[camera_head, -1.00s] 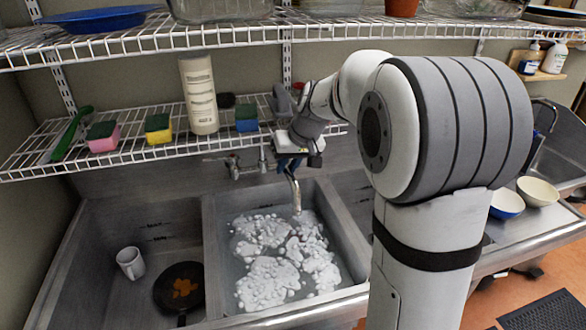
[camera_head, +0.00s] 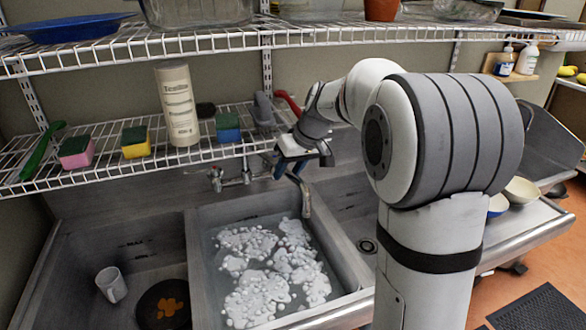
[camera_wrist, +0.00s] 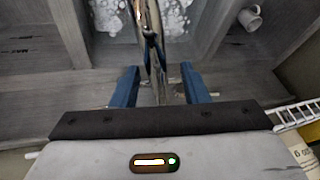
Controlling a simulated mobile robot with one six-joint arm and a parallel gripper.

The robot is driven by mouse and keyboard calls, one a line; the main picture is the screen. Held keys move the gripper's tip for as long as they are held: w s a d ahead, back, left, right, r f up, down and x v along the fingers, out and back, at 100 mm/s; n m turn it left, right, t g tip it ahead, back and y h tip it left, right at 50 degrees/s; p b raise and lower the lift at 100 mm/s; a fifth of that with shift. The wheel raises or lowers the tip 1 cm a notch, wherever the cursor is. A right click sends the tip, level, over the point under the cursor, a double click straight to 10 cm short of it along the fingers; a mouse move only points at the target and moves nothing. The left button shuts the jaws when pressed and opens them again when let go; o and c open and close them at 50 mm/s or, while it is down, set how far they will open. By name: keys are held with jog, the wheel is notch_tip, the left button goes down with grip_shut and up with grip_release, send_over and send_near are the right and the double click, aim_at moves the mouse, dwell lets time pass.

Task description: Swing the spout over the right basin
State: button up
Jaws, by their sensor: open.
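The metal spout (camera_head: 306,205) reaches forward from the faucet, its end at the divider between the middle and right basins in the head view. The right basin (camera_head: 345,205) is empty, with a drain in its floor, and partly hidden by my arm. My gripper (camera_head: 288,168) is at the spout's rear part. In the wrist view my gripper (camera_wrist: 160,70) is open, with the spout (camera_wrist: 148,25) running between its two blue fingers. The right finger looks closer to it; I cannot tell whether it touches.
The middle basin (camera_head: 198,270) holds white suds. The left basin (camera_head: 75,255) holds a mug (camera_head: 111,284) and a dark pan (camera_head: 162,306). A wire shelf (camera_head: 105,165) with sponges and a canister (camera_head: 178,105) hangs close behind my gripper.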

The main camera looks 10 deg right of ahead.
jog(key=v, duration=0.7)
jog(key=shift+r+b, duration=0.35)
jog(key=shift+r, duration=0.05)
jog(key=shift+s+d, duration=0.1)
jog(key=shift+d, duration=0.05)
jog(key=shift+c, duration=0.2)
